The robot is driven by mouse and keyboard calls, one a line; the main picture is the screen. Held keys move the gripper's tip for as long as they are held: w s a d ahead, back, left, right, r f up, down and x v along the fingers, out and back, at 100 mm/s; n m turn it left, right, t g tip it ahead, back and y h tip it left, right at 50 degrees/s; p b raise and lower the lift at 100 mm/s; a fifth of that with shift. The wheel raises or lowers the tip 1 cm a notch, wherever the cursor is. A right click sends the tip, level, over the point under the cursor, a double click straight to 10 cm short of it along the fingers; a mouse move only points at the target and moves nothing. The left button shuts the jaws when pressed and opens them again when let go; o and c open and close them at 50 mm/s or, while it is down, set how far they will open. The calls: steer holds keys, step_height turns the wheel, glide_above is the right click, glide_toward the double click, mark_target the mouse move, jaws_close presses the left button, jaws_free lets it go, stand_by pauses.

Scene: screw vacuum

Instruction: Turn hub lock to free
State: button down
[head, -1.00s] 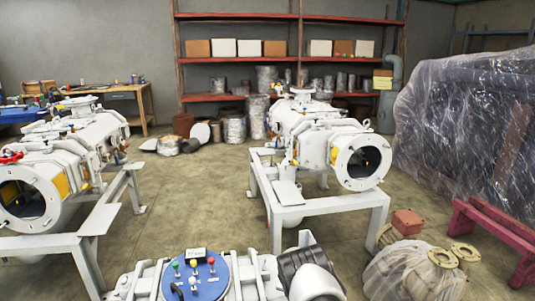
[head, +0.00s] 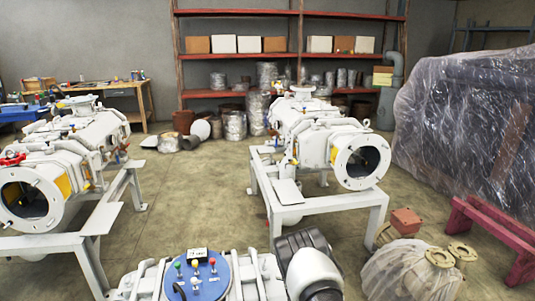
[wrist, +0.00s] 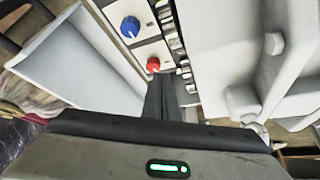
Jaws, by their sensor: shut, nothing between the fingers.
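In the wrist view my gripper (wrist: 165,82) is shut and empty, its dark fingers pointing up the picture. A red knob (wrist: 153,64) on a white panel lies just beyond and left of the fingertips; whether they touch is unclear. A blue knob (wrist: 130,27) sits farther up the same panel. In the head view a blue round plate (head: 213,286) with several small coloured knobs is at the bottom, on a pale machine. I cannot tell which part is the hub lock. My gripper is not visible in the head view.
One white pump (head: 310,140) stands on a frame at centre, another (head: 75,150) at left. A plastic-wrapped bulk (head: 465,130) and a red trestle (head: 490,235) are at right. A wrapped bundle (head: 405,275) lies on the floor. The floor between the pumps is clear.

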steer(key=d+f+b, duration=0.1)
steer(key=f, duration=0.1)
steer(key=d+f+b, duration=0.1)
steer(key=f, duration=0.1)
steer(key=f+b, duration=0.1)
steer(key=f, duration=0.1)
steer(key=shift+s+d, duration=0.2)
steer(key=shift+d, duration=0.2)
steer(key=shift+w, duration=0.15)
stand_by(0.9)
steer(key=shift+a, duration=0.25)
